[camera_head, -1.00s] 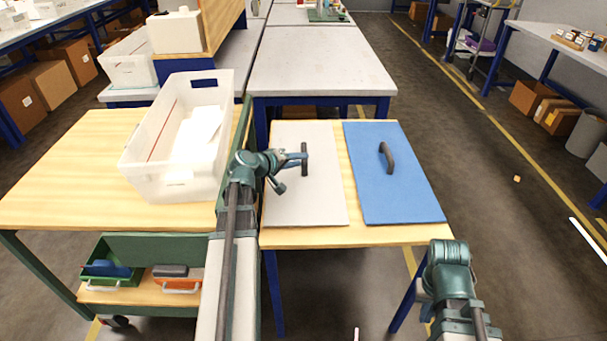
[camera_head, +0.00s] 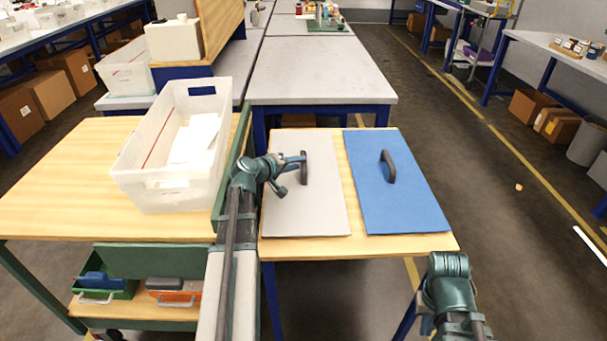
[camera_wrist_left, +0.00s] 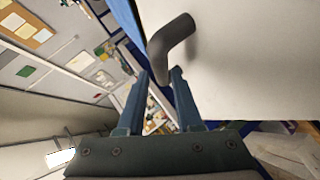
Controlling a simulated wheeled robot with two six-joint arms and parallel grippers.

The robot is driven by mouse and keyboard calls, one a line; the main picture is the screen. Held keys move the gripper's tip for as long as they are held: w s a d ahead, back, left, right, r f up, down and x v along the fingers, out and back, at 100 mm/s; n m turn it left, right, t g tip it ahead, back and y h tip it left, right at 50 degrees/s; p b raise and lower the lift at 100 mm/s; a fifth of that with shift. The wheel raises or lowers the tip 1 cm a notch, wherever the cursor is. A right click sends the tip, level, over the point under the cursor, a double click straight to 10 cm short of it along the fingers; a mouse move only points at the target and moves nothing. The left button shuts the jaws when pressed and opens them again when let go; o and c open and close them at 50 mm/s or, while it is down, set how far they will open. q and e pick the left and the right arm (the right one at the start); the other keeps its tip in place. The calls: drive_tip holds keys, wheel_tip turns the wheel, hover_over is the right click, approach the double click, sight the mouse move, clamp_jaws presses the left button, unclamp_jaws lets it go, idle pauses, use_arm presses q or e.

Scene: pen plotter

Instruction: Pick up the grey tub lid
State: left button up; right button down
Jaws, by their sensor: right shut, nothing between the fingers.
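The grey tub lid (camera_head: 306,215) lies flat on the wooden table, with a dark upright handle (camera_head: 304,168) near its middle. My left gripper (camera_head: 298,161) is at this handle, coming from the left. In the left wrist view, the handle (camera_wrist_left: 171,36) runs down between the two fingertips of my left gripper (camera_wrist_left: 161,76) and fills the gap there; the fingers look shut on it. The lid's pale face (camera_wrist_left: 255,60) fills the upper right of that view. My right arm shows at the lower right of the head view, but its fingers are out of sight.
A blue lid (camera_head: 398,195) with a dark handle lies right of the grey lid. A white translucent tub (camera_head: 160,192) stands on the wooden cart top at the left, with white contents. A bare grey table (camera_head: 320,75) stands behind.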

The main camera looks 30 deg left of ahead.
sight(304, 163)
use_arm(q)
drive_tip(key=b+x, duration=0.1)
drive_tip(key=x, duration=0.3)
drive_tip(key=shift+d+f, duration=0.1)
drive_tip(key=shift+f, duration=0.1)
clamp_jaws()
